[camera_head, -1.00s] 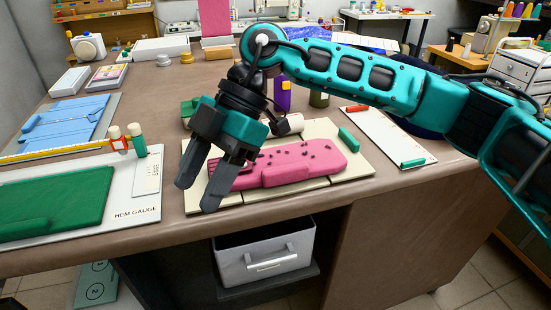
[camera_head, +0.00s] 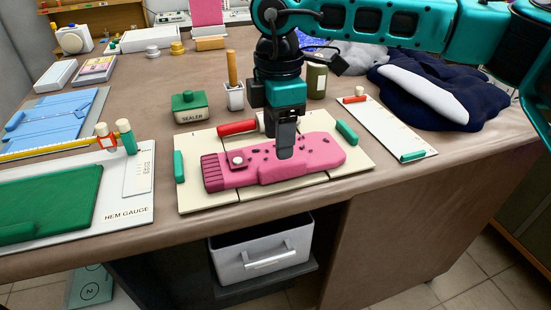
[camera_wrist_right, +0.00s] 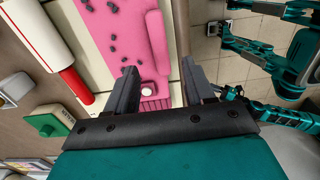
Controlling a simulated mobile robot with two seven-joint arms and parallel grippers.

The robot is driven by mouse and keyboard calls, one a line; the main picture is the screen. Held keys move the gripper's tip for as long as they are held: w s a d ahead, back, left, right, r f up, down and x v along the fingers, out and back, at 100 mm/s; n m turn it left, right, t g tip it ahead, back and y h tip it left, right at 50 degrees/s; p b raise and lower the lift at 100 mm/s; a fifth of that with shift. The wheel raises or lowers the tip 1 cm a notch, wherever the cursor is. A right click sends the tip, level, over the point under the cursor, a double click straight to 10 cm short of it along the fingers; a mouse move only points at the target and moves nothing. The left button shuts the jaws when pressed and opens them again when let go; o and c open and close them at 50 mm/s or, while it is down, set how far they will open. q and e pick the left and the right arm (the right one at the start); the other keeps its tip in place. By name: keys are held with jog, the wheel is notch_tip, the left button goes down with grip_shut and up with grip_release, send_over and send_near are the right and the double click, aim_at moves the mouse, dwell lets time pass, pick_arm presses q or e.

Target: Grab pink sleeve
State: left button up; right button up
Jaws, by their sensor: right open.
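The pink sleeve (camera_head: 320,153) lies flat on a cream board (camera_head: 195,200) near the table's front edge. It has dark specks, a ribbed cuff at its left end and a pale button by the cuff. My right gripper (camera_head: 285,153) points down over the middle of the sleeve; whether it touches cannot be told. In the right wrist view its open fingers (camera_wrist_right: 158,68) stand apart, with part of the sleeve (camera_wrist_right: 120,45) and its cuff showing between and beyond them. Nothing is held.
A green-topped sealer (camera_head: 189,105) and a white pot (camera_head: 234,98) stand behind. Dark blue folded cloth (camera_head: 440,95) lies at right. Bare table separates the boards.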

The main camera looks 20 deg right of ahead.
aim_at(279, 163)
notch_tip(279, 163, down, 5)
jog(key=shift+f+p, duration=0.15)
jog(key=shift+p, duration=0.15)
grip_shut()
dwell(0.5)
